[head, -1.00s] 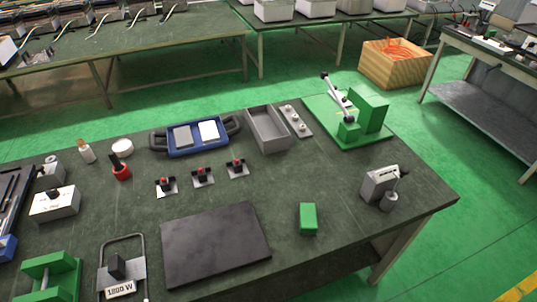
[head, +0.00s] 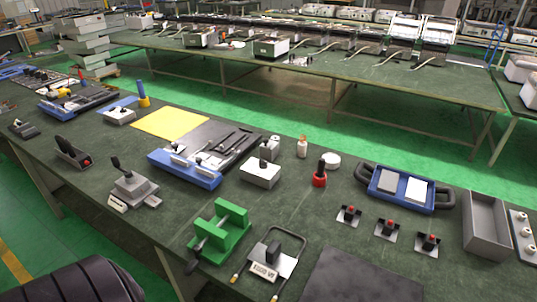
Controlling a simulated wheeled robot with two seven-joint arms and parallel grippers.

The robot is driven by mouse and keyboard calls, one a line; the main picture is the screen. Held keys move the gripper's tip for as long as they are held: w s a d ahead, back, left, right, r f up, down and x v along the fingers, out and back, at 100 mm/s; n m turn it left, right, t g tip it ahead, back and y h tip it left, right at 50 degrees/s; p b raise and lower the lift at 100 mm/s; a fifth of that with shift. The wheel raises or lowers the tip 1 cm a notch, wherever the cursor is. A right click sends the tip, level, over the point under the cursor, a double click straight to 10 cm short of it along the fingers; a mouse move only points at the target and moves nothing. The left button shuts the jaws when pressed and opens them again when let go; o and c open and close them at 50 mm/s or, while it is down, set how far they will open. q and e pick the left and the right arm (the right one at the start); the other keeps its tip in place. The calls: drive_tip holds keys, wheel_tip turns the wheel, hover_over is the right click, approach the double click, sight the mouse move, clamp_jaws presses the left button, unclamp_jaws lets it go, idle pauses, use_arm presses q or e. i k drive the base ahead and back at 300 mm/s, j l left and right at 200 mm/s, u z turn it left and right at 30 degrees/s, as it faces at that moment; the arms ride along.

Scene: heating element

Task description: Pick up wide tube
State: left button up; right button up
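I cannot pick out the wide tube for certain. Several dark rod-like pieces (head: 226,140) lie on a dark board with a blue front (head: 186,170) in the middle of the table, and they are too small to tell apart. A U-shaped metal tube on a plate marked with a wattage (head: 270,262) lies at the front edge, right of a green fixture (head: 220,233). Neither gripper is in view. Only a black ribbed part, probably mine, shows at the bottom left.
A yellow sheet (head: 170,122) lies behind the board. A grey clamp device (head: 133,188) stands front left. A red-based tool (head: 320,174), a blue tray (head: 402,190) and a grey bin (head: 487,225) stand to the right. A dark flat plate (head: 362,277) lies at the front.

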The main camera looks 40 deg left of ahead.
sight(268, 263)
drive_tip(key=u, duration=1.15)
drive_tip(key=j+z, duration=0.3)
drive_tip(key=j, duration=0.7)
